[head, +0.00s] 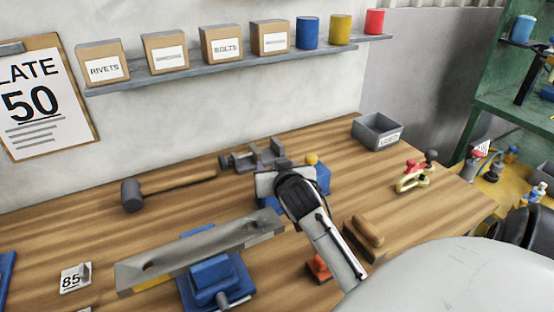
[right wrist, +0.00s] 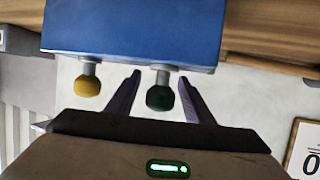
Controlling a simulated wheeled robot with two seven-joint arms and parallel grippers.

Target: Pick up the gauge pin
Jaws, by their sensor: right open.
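A blue block (head: 323,178) on the bench carries gauge pins with round knobs; it fills the top of the right wrist view (right wrist: 130,30). One pin has a yellow knob (head: 311,159), which shows at left in the wrist view (right wrist: 88,86). Another has a dark green knob (right wrist: 160,97). My right gripper (right wrist: 160,78) is open, its two fingers on either side of the green-knobbed pin with gaps visible. The yellow knob is outside the fingers. In the head view my right gripper (head: 285,170) covers part of the block and hides the green knob. My left gripper is out of view.
A grey vise (head: 255,155) stands just behind the block. A mallet (head: 170,188), a metal channel on a blue fixture (head: 215,282), a wooden block (head: 364,240), a red-handled clamp (head: 412,177) and a grey bin (head: 376,133) are on the bench.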

